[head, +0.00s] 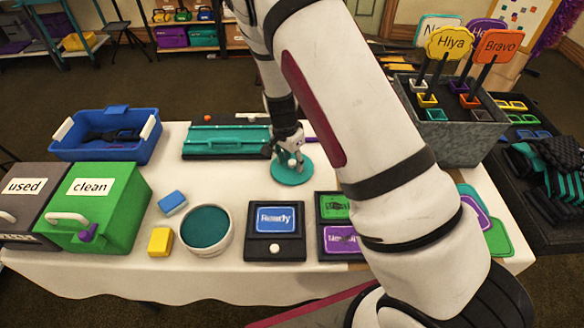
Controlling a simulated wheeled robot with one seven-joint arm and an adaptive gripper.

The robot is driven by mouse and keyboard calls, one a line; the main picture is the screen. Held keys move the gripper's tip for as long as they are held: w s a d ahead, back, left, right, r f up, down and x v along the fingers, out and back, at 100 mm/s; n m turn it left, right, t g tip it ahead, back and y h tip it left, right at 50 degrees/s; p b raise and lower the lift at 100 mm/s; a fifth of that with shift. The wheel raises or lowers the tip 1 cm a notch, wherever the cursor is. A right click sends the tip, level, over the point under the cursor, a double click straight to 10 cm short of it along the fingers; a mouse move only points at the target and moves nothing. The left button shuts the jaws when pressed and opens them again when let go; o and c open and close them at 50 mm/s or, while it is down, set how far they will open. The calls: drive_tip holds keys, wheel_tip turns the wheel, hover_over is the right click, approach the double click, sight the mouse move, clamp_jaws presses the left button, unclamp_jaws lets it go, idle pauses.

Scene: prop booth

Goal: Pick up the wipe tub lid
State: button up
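A round teal disc with a small pale knob, which looks like the wipe tub lid (292,175), lies on the white tablecloth near the middle of the table. My gripper (288,150) points down right over the disc, at its knob. The fingers are small and partly hidden, so I cannot tell whether they are open or closed on the knob. The white round tub (228,235) stands nearer the front left, with a teal surface showing inside its rim.
Left of the tub are a yellow block (160,241), a blue block (172,202) and a green "clean" box (110,210). Behind the disc is a teal tray (222,142). A "Ready" panel (275,232) stands in front. A grey sign bin (450,135) is at right.

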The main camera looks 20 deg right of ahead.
clamp_jaws()
drive_tip(key=shift+r, duration=0.1)
